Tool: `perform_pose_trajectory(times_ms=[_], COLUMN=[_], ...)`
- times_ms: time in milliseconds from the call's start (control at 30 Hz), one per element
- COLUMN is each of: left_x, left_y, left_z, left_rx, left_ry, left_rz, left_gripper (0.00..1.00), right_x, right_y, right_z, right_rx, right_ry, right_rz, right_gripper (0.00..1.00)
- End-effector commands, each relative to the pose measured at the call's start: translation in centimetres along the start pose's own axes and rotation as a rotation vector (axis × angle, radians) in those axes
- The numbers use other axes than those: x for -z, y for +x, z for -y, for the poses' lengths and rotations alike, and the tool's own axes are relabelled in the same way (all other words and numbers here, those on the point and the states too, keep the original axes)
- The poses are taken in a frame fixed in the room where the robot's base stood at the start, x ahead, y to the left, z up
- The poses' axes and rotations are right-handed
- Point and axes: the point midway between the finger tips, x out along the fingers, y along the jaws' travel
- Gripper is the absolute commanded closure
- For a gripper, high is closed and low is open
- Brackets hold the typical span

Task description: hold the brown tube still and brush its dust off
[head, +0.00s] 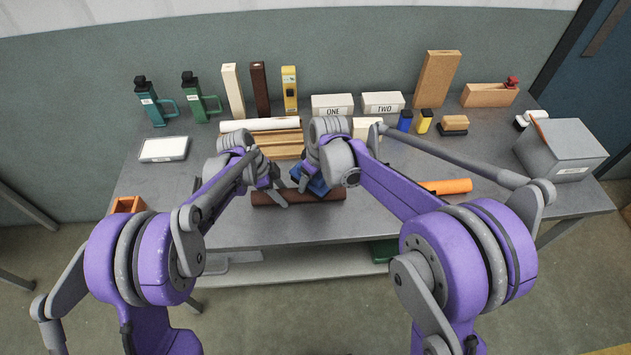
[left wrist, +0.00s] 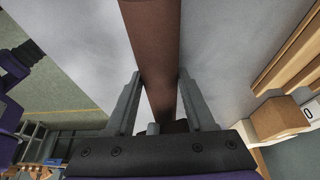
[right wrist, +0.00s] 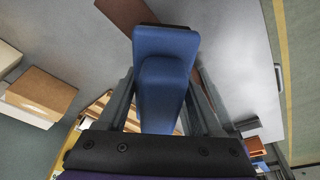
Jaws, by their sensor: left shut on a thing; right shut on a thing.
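The brown tube (head: 335,195) lies lengthwise from left to right near the table's front edge. My left gripper (head: 277,194) is shut on it at its left part; in the left wrist view the tube (left wrist: 152,45) runs between the two fingers (left wrist: 158,98). My right gripper (head: 306,180) is shut on a blue brush (head: 318,187), held at the tube's middle. In the right wrist view the blue brush (right wrist: 165,45) covers part of the tube (right wrist: 127,14). Its bristles are hidden, so I cannot tell whether it touches the tube. No dust is discernible.
Behind the grippers lie a wooden rack (head: 280,146) and a pale roll (head: 259,125). An orange tube (head: 446,187) lies to the right, a grey box (head: 562,150) at the right end. Bottles and blocks stand along the back.

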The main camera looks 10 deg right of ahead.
Motion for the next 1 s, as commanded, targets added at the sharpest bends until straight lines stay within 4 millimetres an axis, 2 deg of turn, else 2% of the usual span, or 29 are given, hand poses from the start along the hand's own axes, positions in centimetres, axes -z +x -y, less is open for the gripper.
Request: perform_pose_trajectory(times_ms=[33,600,1000], left_x=[0.0,0.0,0.0], left_y=[0.0,0.0,0.0], left_z=[0.1,0.1,0.1], left_rx=[0.002,0.002,0.002], left_ry=[0.0,0.0,0.0], left_rz=[0.001,0.001,0.001], left_gripper=[1.0,1.0,1.0], right_x=[0.2,1.4,1.6], right_y=[-1.0,-5.8,-6.4], right_z=[0.0,0.0,0.0], right_rx=[0.0,0.0,0.0], right_ry=[0.0,-0.001,-0.001], right_rz=[0.0,0.0,0.0], right_gripper=[1.0,1.0,1.0])
